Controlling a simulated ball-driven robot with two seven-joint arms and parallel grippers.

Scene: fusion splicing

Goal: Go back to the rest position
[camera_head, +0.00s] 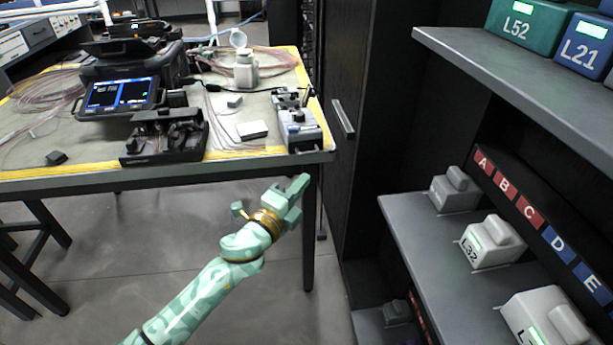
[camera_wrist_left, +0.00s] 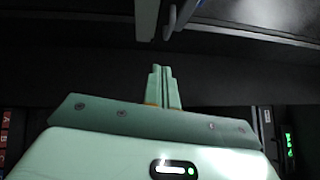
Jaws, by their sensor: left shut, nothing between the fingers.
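My left arm comes in from the lower left in the head view, and my left gripper (camera_head: 297,188) is held in the air in front of the table's near right corner. In the left wrist view the fingers (camera_wrist_left: 163,86) lie together, shut, with nothing between them. The gripper is apart from the table and from the shelves. My right gripper is not in view.
A table (camera_head: 60,178) with a fusion splicer (camera_head: 125,95), a black holder (camera_head: 165,138), a grey tool (camera_head: 298,128) and fibre coils stands behind. Shelves (camera_head: 440,235) with labelled grey boxes (camera_head: 490,243) and green and blue bins (camera_head: 528,25) stand right. Open floor (camera_head: 100,250) lies left.

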